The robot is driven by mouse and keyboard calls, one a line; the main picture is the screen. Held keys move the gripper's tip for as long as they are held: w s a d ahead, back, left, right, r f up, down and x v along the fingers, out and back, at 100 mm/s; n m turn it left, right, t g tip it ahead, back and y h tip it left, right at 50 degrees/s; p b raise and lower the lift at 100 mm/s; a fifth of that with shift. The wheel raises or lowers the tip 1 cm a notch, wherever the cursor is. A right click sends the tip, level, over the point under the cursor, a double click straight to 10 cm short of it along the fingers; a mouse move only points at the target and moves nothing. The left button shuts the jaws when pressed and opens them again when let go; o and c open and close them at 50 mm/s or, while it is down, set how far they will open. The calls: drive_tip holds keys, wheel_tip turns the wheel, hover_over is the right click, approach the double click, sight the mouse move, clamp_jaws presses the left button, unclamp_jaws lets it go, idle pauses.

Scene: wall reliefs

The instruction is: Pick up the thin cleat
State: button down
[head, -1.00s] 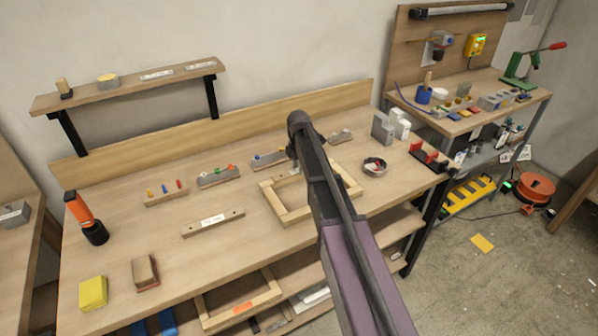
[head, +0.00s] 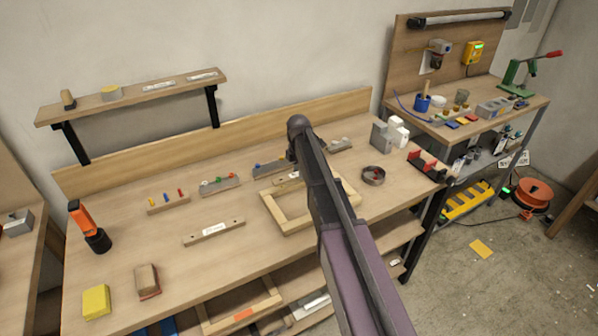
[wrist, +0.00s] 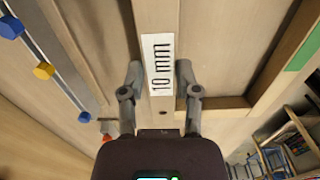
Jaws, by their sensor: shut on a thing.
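A pale wooden cleat (wrist: 157,18) with a white "10 mm" label runs up the middle of the wrist view. My gripper (wrist: 160,75) has one finger on each side of it, shut on it at the label. In the head view a labelled end of this cleat (head: 285,179) shows left of my arm, by the back of a wooden frame (head: 285,222). My arm hides the gripper there. I cannot tell how far the cleat is above the bench. A second labelled cleat (head: 214,232) lies on the bench to the left, its label unreadable.
Racks with coloured pegs (head: 220,184) stand along the back of the bench. A round dish (head: 373,175) and a red-and-black holder (head: 427,165) are at right. An orange-and-black tool (head: 88,228), yellow block (head: 96,301) and brown block (head: 147,281) are at left.

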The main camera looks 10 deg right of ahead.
drive_tip(key=shift+r+p, duration=0.35)
drive_tip(key=shift+r, duration=0.35)
drive_tip(key=s+d+r+p, duration=0.1)
drive_tip(key=s, duration=1.5)
drive_tip(key=shift+r, duration=0.15)
